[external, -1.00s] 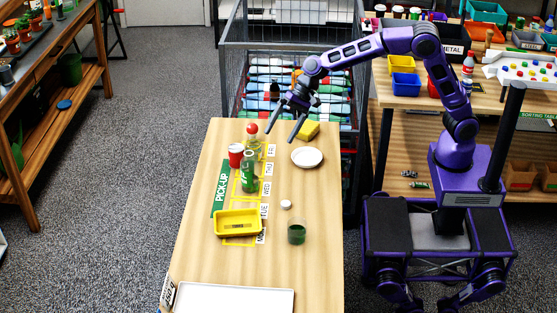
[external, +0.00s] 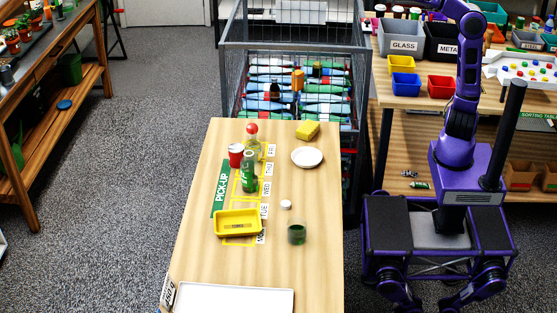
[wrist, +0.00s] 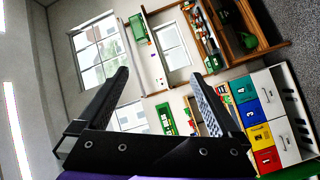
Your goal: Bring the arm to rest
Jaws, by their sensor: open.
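My gripper (wrist: 160,95) shows in the wrist view with its two dark fingers spread wide and nothing between them. In the external view my purple arm rises from its base and runs out of the top of the picture, so the gripper is hidden there. The wrist view looks across the room toward windows and shelves, tilted on its side. The gripper is clear of the table (external: 208,270) and touches nothing that I can see.
The table holds a yellow tray (external: 237,223), a green bottle (external: 249,176), a red-topped bottle (external: 252,140), a red cup (external: 236,155), a white plate (external: 307,157), a sponge (external: 307,130) and a glass (external: 297,231). A wire cage (external: 232,70) of bottles stands behind. Bins (external: 404,40) line the right bench.

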